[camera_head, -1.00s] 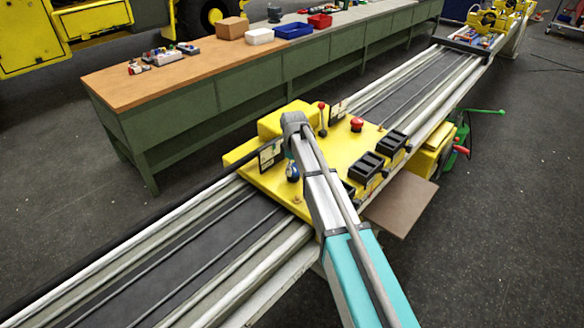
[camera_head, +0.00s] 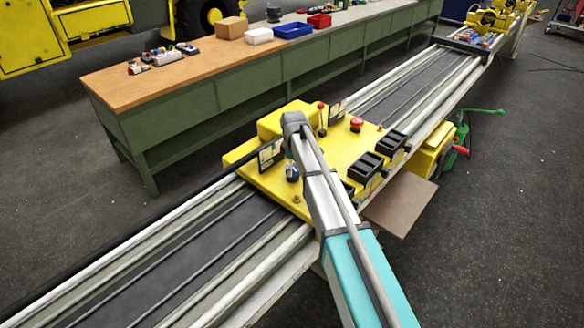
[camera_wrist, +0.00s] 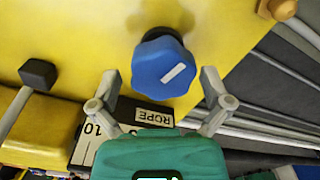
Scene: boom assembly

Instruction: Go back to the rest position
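My gripper (camera_wrist: 160,95) shows in the wrist view with its two grey fingers spread apart, one on each side of a blue knob (camera_wrist: 163,68). The fingers look open, with a gap between them and the knob. The knob has a white mark and sits on a yellow plate (camera_wrist: 90,30). In the head view the blue knob (camera_head: 292,172) shows just left of my arm on the yellow carriage (camera_head: 338,150). My gripper is mostly hidden there behind my arm.
The carriage also bears a lever (camera_head: 322,118), a red button (camera_head: 357,124) and black boxes (camera_head: 365,165). It sits on long rails (camera_head: 400,85). A green workbench (camera_head: 200,95) with trays stands behind. A brown board (camera_head: 400,204) juts out at the right. Open floor lies at right.

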